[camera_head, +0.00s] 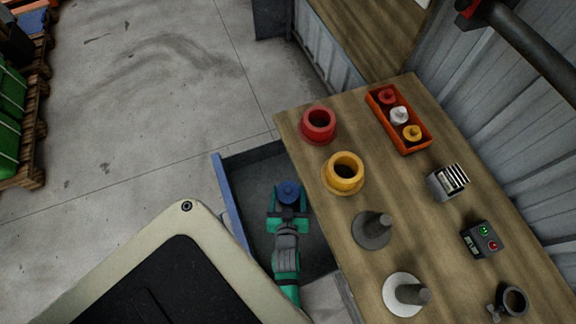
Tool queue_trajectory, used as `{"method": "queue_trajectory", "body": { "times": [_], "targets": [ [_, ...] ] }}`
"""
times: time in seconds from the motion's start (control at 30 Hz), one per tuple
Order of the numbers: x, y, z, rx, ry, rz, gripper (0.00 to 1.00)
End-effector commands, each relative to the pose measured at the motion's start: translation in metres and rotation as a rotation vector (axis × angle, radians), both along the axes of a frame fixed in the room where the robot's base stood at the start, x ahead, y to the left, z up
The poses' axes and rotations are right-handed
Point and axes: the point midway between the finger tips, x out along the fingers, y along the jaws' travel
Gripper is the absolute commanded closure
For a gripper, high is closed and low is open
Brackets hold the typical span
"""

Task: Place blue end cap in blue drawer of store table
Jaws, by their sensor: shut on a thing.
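The blue end cap (288,190) is round with a small knob on top. My gripper (288,208) is green and grey and is shut on the cap. It holds the cap over the open blue drawer (222,180), inside its outline as seen from above. The drawer has a blue front edge and a grey inside, and it is pulled out from the left side of the wooden store table (340,215). I cannot tell how high the cap is above the drawer floor. My arm hides part of the drawer.
On the table stand a red ring (318,125), a yellow ring (344,173), a grey spindle (372,230), a white-based spindle (404,294) and an orange tray (380,113) with small caps. A button box (481,239) stands at right.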

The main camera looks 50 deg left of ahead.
Motion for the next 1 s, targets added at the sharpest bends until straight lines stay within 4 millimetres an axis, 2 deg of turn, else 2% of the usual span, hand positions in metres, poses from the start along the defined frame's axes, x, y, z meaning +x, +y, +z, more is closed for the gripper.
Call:
{"method": "queue_trajectory", "body": {
  "times": [0.03,0.07,0.1,0.13,0.43,0.6,1.0],
  "targets": [
    [0.0,0.0,0.0,0.001,-0.001,0.0,0.56],
    [0.0,0.0,0.0,0.001,-0.001,0.0,0.3],
    [0.0,0.0,0.0,0.001,-0.001,0.0,0.21],
    [0.0,0.0,0.0,0.001,-0.001,0.0,0.16],
    [0.0,0.0,0.002,0.001,0.0,0.001,0.16],
    [-0.001,0.0,0.015,0.002,-0.001,0.002,0.16],
    [-0.04,-0.039,0.035,0.0,0.001,0.001,0.16]
  ]
}}
